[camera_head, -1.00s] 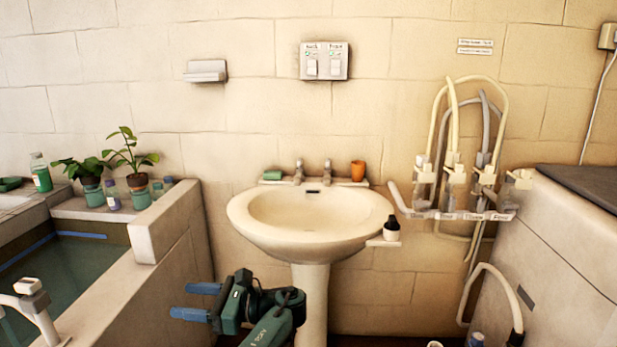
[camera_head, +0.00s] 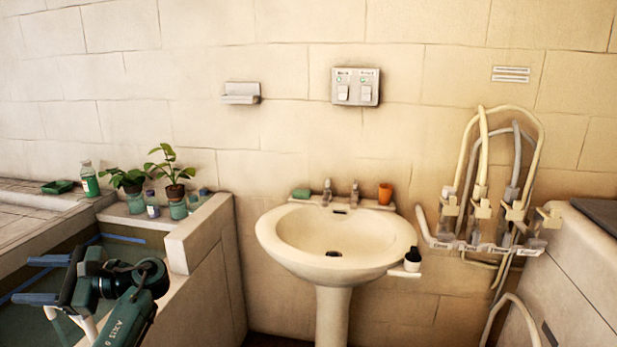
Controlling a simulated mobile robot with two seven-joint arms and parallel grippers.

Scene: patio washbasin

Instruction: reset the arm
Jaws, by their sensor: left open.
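My left gripper (camera_head: 38,280) is at the lower left of the head view, with its two blue fingers apart and nothing between them. It points left and shows in front of the water-filled basin (camera_head: 178,250), left of the white washbasin (camera_head: 290,250). My left arm (camera_head: 125,320) comes up from the bottom edge. My right gripper is not in the view.
Potted plants (camera_head: 176,190) stand on the ledge at left. Looped hoses (camera_head: 481,150) hang on a rack at right.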

